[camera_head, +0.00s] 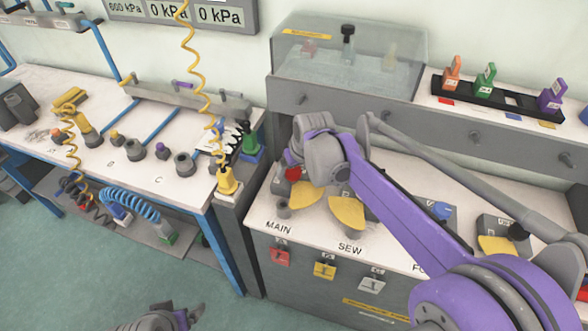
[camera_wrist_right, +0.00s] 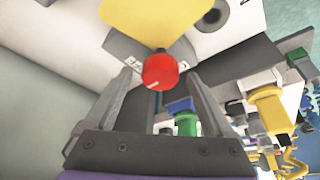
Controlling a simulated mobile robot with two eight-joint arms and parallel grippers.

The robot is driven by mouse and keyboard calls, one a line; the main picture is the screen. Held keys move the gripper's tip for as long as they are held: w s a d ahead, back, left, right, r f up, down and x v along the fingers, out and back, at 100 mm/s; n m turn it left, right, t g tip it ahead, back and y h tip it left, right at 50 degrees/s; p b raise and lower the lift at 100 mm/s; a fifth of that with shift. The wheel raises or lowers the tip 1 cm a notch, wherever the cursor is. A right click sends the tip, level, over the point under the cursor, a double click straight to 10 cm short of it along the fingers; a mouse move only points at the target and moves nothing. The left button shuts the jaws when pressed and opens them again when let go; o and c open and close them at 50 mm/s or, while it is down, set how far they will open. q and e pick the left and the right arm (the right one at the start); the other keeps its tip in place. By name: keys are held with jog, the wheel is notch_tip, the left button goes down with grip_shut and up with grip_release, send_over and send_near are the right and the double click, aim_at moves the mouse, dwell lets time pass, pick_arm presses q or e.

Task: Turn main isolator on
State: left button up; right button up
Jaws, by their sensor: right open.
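The main isolator's red round knob (camera_head: 293,173) stands on a small grey box at the left end of the white bench, behind the MAIN label (camera_head: 278,228). In the wrist view the red knob (camera_wrist_right: 160,72) has a pale pointer mark. My right gripper (camera_wrist_right: 163,82) is open there, with a finger on either side of the knob's line, and nothing held. Whether it touches the knob cannot be told. In the head view my right wrist hides the fingertips. My left gripper (camera_head: 172,316) is partly visible at the bottom edge; its jaw state is unclear.
Yellow plates (camera_head: 347,210) lie beside the controls on the bench. Red (camera_head: 281,256), yellow and grey tags hang on the front below. A clear cover (camera_head: 345,55) stands behind. Coloured tags stand in a black rack (camera_head: 485,98) at the back right.

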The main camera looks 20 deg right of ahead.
jog(key=shift+w+f, duration=0.1)
jog(key=shift+f, duration=0.1)
grip_shut()
dwell(0.4)
